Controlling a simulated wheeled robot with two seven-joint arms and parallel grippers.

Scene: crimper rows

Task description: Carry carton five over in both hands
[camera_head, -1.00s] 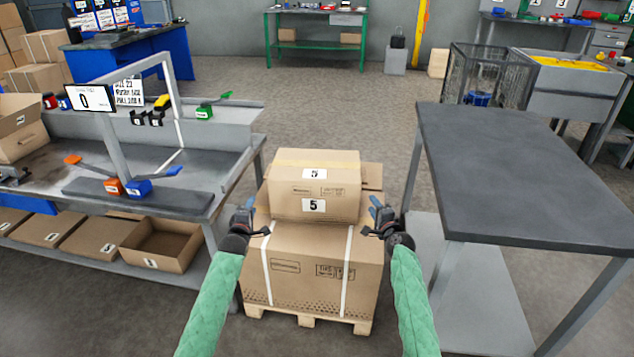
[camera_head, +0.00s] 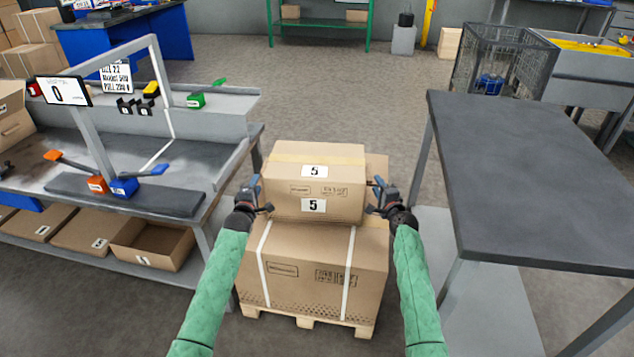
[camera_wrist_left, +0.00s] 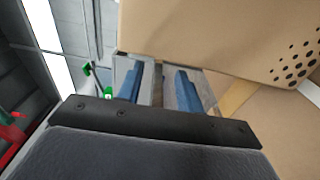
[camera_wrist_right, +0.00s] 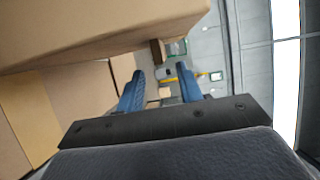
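Carton five (camera_head: 338,205) is a brown box with a "5" label on its top and another on its front. It rests on a larger strapped carton (camera_head: 312,285) on a wooden pallet. My left gripper (camera_head: 260,191) is at its left side and my right gripper (camera_head: 375,192) at its right side. Whether they touch it is unclear. The left wrist view shows a gap between the blue fingers (camera_wrist_left: 157,85), beside a cardboard face. The right wrist view shows parted blue fingers (camera_wrist_right: 160,85) too, with cardboard at upper left.
A dark-topped table (camera_head: 530,180) stands close on the right. Open floor (camera_head: 320,85) lies behind the stack.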

